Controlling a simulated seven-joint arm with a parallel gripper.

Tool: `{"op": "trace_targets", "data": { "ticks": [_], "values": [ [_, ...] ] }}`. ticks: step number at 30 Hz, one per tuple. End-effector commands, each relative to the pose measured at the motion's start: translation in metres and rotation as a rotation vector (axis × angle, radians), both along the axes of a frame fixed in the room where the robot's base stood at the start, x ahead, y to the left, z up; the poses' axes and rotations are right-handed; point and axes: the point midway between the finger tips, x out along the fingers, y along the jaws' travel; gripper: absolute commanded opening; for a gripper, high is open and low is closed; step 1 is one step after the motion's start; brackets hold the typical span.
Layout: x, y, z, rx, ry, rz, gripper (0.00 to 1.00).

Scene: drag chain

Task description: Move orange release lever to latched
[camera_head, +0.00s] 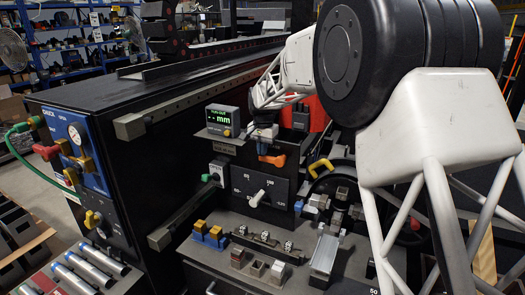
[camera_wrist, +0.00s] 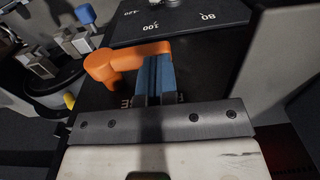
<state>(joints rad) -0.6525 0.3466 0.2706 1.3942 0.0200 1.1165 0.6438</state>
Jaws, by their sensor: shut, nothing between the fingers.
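The orange release lever (camera_head: 273,160) is on the dark panel below my gripper in the head view. In the wrist view the lever (camera_wrist: 108,65) has a rounded hub at the left and an arm reaching right behind my fingertips. My gripper (camera_head: 262,146) is shut and empty, with its fingers pointing down at the lever. In the wrist view its blue-grey fingertips (camera_wrist: 155,62) are together and overlap the lever's arm. They are at or very close to it; I cannot tell whether they touch. Part of the panel's lettering is hidden behind the fingers.
A dial plate with a white switch (camera_head: 257,198) is below the lever. A green-lit display (camera_head: 222,117) stands left of my gripper. A yellow handle (camera_head: 320,167) and a dark wheel are to the right. Blue-and-yellow blocks (camera_head: 208,233) and small fixtures fill the bench below.

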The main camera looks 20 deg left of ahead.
Motion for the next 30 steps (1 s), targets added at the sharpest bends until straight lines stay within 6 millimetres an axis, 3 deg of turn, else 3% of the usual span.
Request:
{"op": "trace_targets", "data": {
  "ticks": [18,30],
  "values": [
    [0.000,-0.002,0.066,0.000,0.000,0.000,0.00],
    [0.000,-0.002,0.074,0.000,0.000,0.000,0.00]
  ]
}}
